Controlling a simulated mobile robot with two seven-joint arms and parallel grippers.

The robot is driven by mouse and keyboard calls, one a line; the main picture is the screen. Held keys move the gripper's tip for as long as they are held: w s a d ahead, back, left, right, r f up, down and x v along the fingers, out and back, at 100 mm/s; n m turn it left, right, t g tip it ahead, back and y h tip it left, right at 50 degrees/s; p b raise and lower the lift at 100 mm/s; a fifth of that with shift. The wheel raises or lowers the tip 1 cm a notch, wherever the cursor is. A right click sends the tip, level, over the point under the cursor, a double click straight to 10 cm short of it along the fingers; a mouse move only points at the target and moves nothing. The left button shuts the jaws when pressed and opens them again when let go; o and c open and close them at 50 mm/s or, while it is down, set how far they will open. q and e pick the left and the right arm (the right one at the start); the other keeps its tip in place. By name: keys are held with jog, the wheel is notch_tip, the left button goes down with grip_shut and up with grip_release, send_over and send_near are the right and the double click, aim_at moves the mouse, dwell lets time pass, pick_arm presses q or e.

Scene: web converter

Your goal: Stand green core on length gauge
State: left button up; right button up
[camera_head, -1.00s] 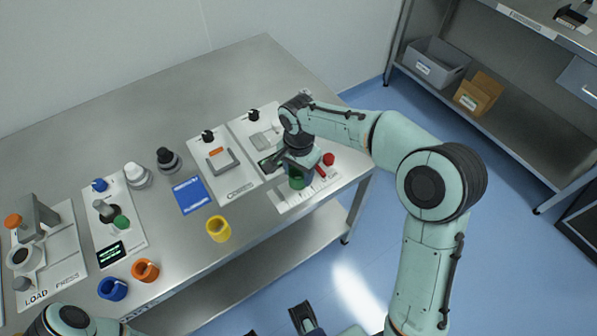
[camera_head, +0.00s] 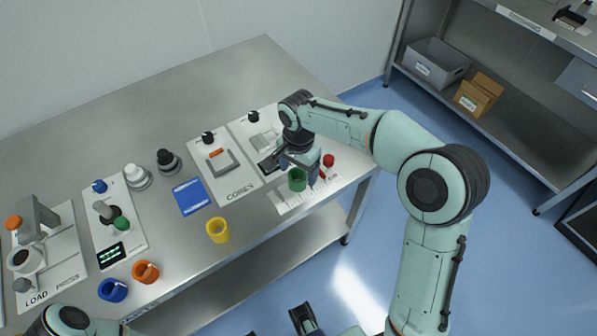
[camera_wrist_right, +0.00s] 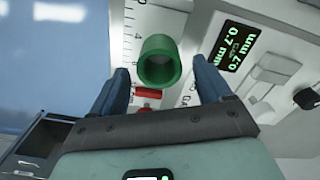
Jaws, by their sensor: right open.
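The green core (camera_head: 297,181) is a short hollow tube. It is on the white length gauge (camera_head: 290,206), over its printed scale, with its open end facing up. It also shows in the right wrist view (camera_wrist_right: 160,62). My right gripper (camera_head: 304,176) is open around the core, one finger on each side. In the right wrist view the fingers (camera_wrist_right: 160,78) have a visible gap to the core on both sides. Red parts of the gauge (camera_wrist_right: 148,93) show close beside the core.
A yellow core (camera_head: 218,229), an orange core (camera_head: 145,271) and a blue core (camera_head: 112,289) stand along the front of the table. A blue card (camera_head: 189,196) lies left of the CORES plate (camera_head: 237,188). The gauge's display (camera_wrist_right: 238,45) is lit. The table's back is clear.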

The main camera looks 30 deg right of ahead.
pick_arm(q)
jog(key=shift+s+r+p, duration=0.15)
jog(key=shift+r+p, duration=0.6)
jog(key=shift+p, duration=0.1)
pick_arm(e)
notch_tip(320, 180, up, 10)
jog(key=shift+r, duration=0.2)
pick_arm(q)
jog(key=shift+s, duration=0.1)
